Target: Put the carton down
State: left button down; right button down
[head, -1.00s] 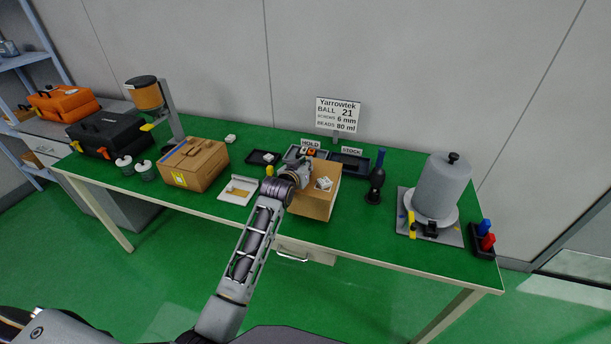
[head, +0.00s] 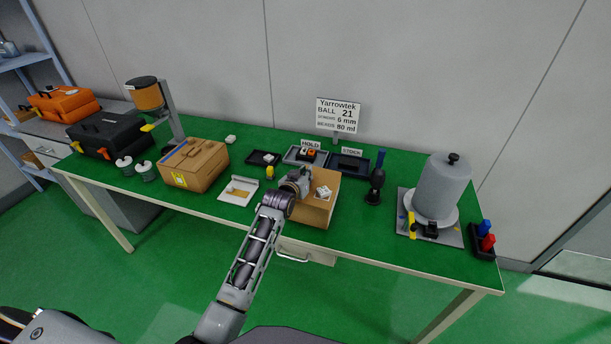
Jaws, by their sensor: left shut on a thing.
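The carton (head: 318,211) is a plain brown cardboard box near the front edge of the green table, right of centre. A small white patch or item (head: 323,192) shows on its top. My left gripper (head: 301,184) reaches over the carton from the front left and is shut on it. The fingertips are partly hidden by the wrist. I cannot tell whether the carton's underside touches the table. My right gripper is out of view.
A second brown box (head: 195,165) with a yellow label stands at left. A white tray (head: 238,190) lies left of the carton. Dark trays (head: 350,164) are behind it, beside a dark bottle-like thing (head: 375,186). The green table (head: 350,232) is clear to the carton's right.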

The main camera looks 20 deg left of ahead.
pick_arm(q)
jog(key=c, duration=1.5)
grip_release()
jog(key=shift+f, duration=0.1)
jog(key=shift+s, duration=0.15)
jog(key=v, duration=1.1)
jog(key=shift+s+r, duration=0.3)
jog(key=shift+o, duration=0.3)
